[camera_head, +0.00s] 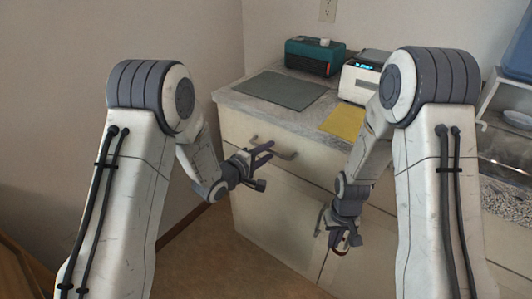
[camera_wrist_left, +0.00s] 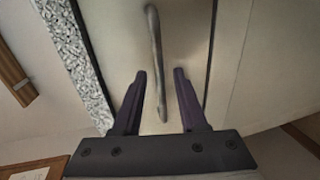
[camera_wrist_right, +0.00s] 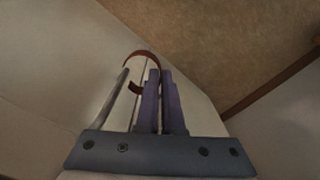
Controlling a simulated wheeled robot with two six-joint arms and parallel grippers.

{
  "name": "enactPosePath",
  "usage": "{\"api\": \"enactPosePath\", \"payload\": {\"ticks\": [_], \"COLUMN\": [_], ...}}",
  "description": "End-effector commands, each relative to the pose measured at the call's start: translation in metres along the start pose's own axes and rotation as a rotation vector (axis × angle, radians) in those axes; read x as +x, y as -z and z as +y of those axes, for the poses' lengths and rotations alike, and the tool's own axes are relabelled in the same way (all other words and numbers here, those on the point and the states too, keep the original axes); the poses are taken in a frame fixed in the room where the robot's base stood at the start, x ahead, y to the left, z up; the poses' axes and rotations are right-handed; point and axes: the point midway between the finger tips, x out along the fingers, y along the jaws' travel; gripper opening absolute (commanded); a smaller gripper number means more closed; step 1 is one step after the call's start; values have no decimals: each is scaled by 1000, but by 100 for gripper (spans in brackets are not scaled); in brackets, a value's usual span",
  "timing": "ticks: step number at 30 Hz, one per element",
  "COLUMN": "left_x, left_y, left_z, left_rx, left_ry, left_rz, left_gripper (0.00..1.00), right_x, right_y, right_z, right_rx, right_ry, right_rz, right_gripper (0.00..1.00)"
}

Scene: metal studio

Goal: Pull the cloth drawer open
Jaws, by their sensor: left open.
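The drawer front (camera_head: 318,163) is pale, below the counter's top edge, and sits flush with the cabinet. Its curved metal handle (camera_head: 285,155) is partly hidden by my left gripper (camera_head: 266,168), which is open in front of it. In the left wrist view the handle (camera_wrist_left: 157,55) runs lengthwise between the two spread fingers (camera_wrist_left: 160,75), with no visible finger contact. My right gripper (camera_head: 340,238) is low in front of the cabinet doors. In the right wrist view its fingers (camera_wrist_right: 160,73) are together, beside a metal bar (camera_wrist_right: 115,100) and a brown curved strap (camera_wrist_right: 137,54).
The countertop (camera_head: 240,98) holds a grey mat (camera_head: 282,90), a teal box (camera_head: 314,56), a white device (camera_head: 357,80) and a yellow cloth (camera_head: 343,121). A cabinet door (camera_head: 272,215) lies below the drawer. Open floor (camera_head: 215,265) is at the front left.

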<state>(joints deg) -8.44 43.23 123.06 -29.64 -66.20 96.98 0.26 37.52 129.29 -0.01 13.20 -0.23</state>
Motion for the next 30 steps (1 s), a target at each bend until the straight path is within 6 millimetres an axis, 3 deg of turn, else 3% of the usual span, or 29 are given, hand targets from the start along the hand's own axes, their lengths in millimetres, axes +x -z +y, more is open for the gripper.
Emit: {"api": "enactPosePath", "payload": {"ticks": [5,8,9,30], "left_x": [0,0,0,-1], "left_y": [0,0,0,0], "left_z": [0,0,0,0], "left_rx": [0,0,0,0], "left_ry": [0,0,0,0], "left_rz": [0,0,0,0], "left_gripper": [42,4,0,0], "right_x": [0,0,0,0], "right_y": [0,0,0,0], "right_z": [0,0,0,0], "right_rx": [0,0,-1,-1], "right_ry": [0,0,0,0], "right_rz": [0,0,0,0], "right_gripper": [0,0,0,0]}}
